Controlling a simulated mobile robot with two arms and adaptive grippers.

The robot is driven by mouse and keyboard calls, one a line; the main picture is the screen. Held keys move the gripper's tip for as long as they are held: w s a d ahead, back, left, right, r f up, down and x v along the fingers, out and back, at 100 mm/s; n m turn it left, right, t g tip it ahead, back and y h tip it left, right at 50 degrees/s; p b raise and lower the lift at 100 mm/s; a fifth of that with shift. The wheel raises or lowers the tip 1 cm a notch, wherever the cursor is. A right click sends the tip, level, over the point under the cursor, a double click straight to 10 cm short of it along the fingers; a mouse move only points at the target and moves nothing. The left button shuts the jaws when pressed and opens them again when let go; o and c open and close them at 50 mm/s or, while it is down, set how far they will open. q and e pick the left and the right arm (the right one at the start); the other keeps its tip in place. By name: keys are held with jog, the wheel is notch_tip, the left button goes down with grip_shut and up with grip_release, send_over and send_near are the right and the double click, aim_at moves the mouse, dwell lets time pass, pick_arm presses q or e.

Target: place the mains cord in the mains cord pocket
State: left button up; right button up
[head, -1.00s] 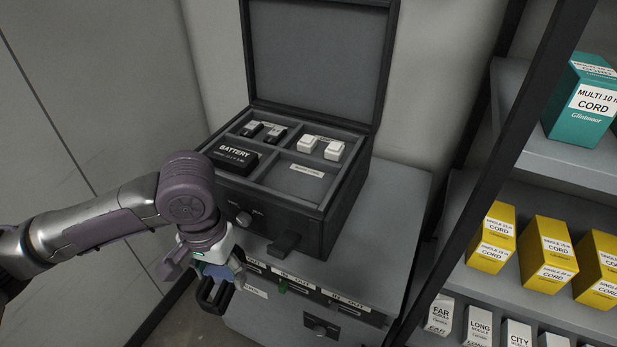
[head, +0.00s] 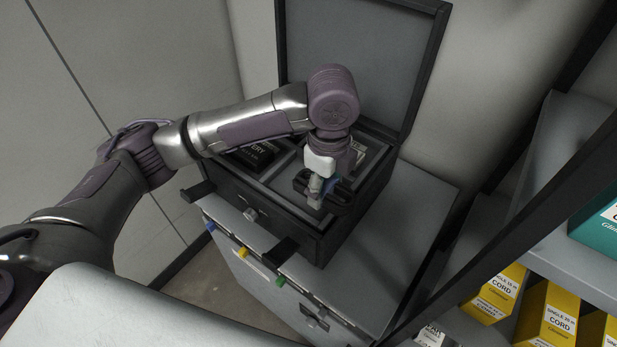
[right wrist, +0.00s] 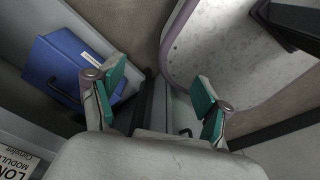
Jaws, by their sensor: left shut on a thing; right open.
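My left gripper (head: 318,194) reaches down over the front right compartment of the open black case (head: 315,245). It is shut on a black bundle, the mains cord (head: 343,198), which shows on both sides of the fingers. The cord is at or just above that compartment; I cannot tell whether it touches the floor. The gripper and cord hide most of the compartment, the mains cord pocket (head: 288,184). My right gripper (right wrist: 158,97) is open and empty in the right wrist view, its teal pads apart.
The case stands on a grey cabinet (head: 395,235) with its lid (head: 360,60) raised behind. A black battery (head: 252,155) sits in the left compartment. Shelves with yellow cord boxes (head: 548,315) stand at right. A blue box (right wrist: 70,75) is left of my right gripper.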

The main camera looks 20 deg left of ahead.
pick_arm(q)
jog(key=w+a+f, duration=0.2)
jog(key=w, duration=0.1)
jog(key=w+a+f+p, duration=0.1)
jog(key=w+a+f, duration=0.1)
jog(key=w+a, duration=0.1)
jog(key=shift+a+f, duration=0.35)
jog(key=shift+f, duration=0.05)
jog(key=shift+w+a+f+p, duration=0.1)
jog(key=shift+w+f+p, duration=0.1)
jog(key=shift+p, duration=0.1)
notch_tip(320, 180, down, 3)
jog(key=shift+s+f+p, duration=0.1)
jog(key=shift+s+p, duration=0.05)
jog(key=shift+p, duration=0.45)
jog(key=shift+f, duration=0.35)
pick_arm(e)
jog(key=r, duration=0.2)
jog(key=w+r, duration=0.1)
jog(key=shift+a+r, duration=0.1)
jog(key=shift+a, duration=0.25)
pick_arm(q)
jog(key=shift+f, duration=0.1)
pick_arm(e)
jog(key=shift+d, duration=0.15)
pick_arm(q)
jog(key=o, duration=1.3)
pick_arm(e)
jog(key=shift+s+d, duration=0.15)
jog(key=shift+d, duration=0.1)
